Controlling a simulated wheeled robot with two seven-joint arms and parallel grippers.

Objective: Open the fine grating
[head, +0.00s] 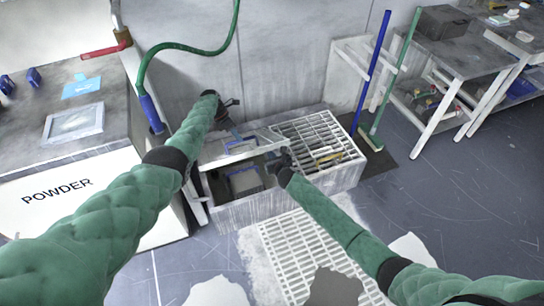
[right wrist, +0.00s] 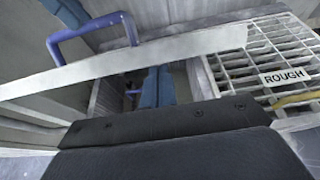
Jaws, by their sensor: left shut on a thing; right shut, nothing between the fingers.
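The fine grating (head: 243,150) is raised and tilted over the left half of the trough, its pale edge crossing the right wrist view (right wrist: 150,65). Its blue handle (head: 236,140) stands behind that edge and also shows in the right wrist view (right wrist: 92,30). My left gripper (head: 230,108) is shut just above the handle at the wall side; the exact contact is too small to make out. My right gripper (head: 283,162) is shut and empty beside the opening, at the trough's middle. My wrist housing hides much of the opening in the right wrist view.
The rough grating (head: 305,132), with a yellow handle (head: 328,157) and a ROUGH label (right wrist: 286,76), lies flat on the right half of the trough. The POWDER bench (head: 40,130) stands left. A blue pole and green broom (head: 397,75) lean to the right.

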